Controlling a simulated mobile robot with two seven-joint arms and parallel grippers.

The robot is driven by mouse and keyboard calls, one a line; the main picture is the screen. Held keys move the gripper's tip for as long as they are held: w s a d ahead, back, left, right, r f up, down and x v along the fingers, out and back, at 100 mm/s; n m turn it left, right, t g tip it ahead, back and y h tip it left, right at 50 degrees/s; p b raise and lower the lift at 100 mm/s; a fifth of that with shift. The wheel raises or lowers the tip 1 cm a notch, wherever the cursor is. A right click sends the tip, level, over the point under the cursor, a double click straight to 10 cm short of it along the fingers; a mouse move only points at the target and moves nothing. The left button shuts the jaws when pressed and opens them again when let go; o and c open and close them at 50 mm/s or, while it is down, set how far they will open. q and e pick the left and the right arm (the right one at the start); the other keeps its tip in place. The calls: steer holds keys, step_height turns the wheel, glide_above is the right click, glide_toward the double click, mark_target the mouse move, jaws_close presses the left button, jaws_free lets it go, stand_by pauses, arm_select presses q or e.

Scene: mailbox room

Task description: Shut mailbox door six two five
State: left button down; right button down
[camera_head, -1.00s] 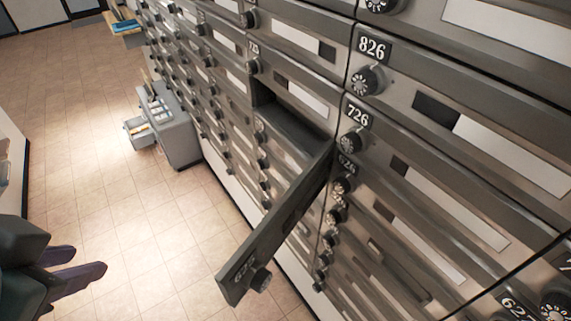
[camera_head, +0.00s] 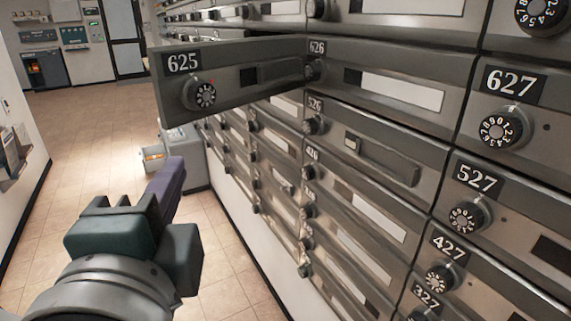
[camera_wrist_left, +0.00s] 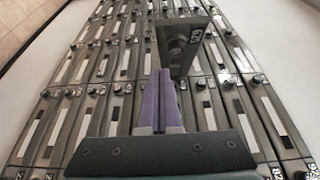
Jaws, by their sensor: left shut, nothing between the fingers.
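The mailbox door 625 (camera_head: 235,76) stands open, swung out from the wall of boxes, hinged on its right side beside door 626. Its number plate and round dial face me. My left gripper (camera_head: 170,182) is below and a little left of the door in the head view, shut and empty. In the left wrist view the shut purple fingers (camera_wrist_left: 158,100) point up toward the wall, and the open door (camera_wrist_left: 182,45) stands just beyond and right of their tips. I cannot tell whether they touch it. My right gripper is not in view.
The wall of shut mailboxes (camera_head: 385,150), with protruding dials such as that of 627 (camera_head: 500,129), fills the right side. A grey cabinet (camera_head: 185,150) with an open drawer stands on the floor behind my gripper. The tiled floor (camera_head: 90,125) to the left is clear.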

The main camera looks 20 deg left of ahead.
arm_select(q)
steer(key=p, duration=0.3)
glide_toward(183, 120)
steer(key=w+d, duration=0.1)
steer(key=w, duration=0.2)
steer(key=w+a, duration=0.1)
steer(key=a+p, duration=0.1)
steer(key=shift+w+a, duration=0.4)
steer(key=shift+w+a+f, duration=0.15)
steer(key=shift+a, duration=0.25)
